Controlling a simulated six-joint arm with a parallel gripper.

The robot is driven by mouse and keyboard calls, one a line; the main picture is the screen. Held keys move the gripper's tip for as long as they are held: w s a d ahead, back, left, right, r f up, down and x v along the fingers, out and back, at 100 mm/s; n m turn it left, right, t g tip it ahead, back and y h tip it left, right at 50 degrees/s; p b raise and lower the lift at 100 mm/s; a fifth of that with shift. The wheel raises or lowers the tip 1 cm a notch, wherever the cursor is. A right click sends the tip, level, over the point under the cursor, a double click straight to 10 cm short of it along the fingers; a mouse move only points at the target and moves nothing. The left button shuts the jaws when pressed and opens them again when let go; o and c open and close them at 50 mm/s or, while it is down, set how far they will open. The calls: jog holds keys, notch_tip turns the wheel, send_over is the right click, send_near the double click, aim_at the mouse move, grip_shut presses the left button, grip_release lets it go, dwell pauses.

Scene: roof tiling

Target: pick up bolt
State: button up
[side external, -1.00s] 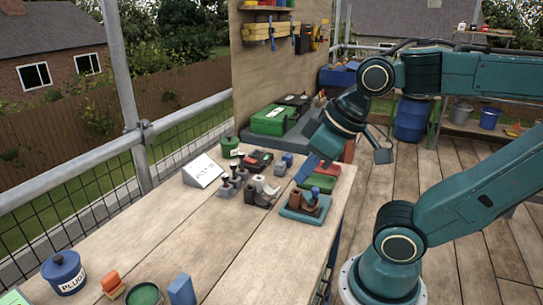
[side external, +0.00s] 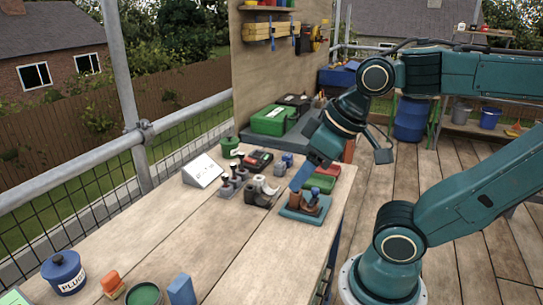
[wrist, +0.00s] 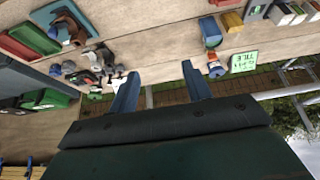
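I cannot pick out a bolt for certain in either view; small parts on the bench are too small to tell apart. My gripper (wrist: 160,68) is open in the wrist view, its two blue fingers well apart with only bare bench board between the tips. In the side view the blue fingers (side external: 301,176) hang above the bench, near a teal tray (side external: 291,215) holding brown parts. A grey block with dark-knobbed pieces (side external: 229,185) stands to the left of the tray.
A tape dispenser (side external: 259,191) stands between the knobbed pieces and the tray. Red and green boxes (side external: 321,182) lie behind the tray. A white sloped sign (side external: 203,171) stands near the railing. A blue lidded pot (side external: 64,272) is at the near left. The bench middle is clear.

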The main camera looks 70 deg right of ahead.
dwell(0.3)
jog(key=w+d+r+m+g, duration=0.1)
jog(key=w+d+r, duration=0.2)
jog(key=w, duration=0.3)
jog(key=w+d+r+m, duration=0.1)
jog(key=w+d+r, duration=0.15)
jog(key=w, duration=0.35)
jog(key=m+g+h, duration=0.1)
jog(key=m+g, duration=0.2)
jog(key=m, duration=0.4)
send_over(241, 154)
jog(key=s+a, duration=0.1)
notch_tip(241, 154, down, 16)
jog(key=shift+a+f, duration=0.1)
jog(key=shift+f, duration=0.1)
jog(key=shift+f, duration=0.1)
jog(key=shift+w+d+f, duration=0.15)
jog(key=shift+f, duration=1.2)
jog(key=shift+w+d+f, duration=0.15)
jog(key=shift+f, duration=1.25)
jog(key=shift+w+d+f, duration=0.15)
jog(key=shift+f, duration=1.2)
jog(key=shift+f, duration=0.1)
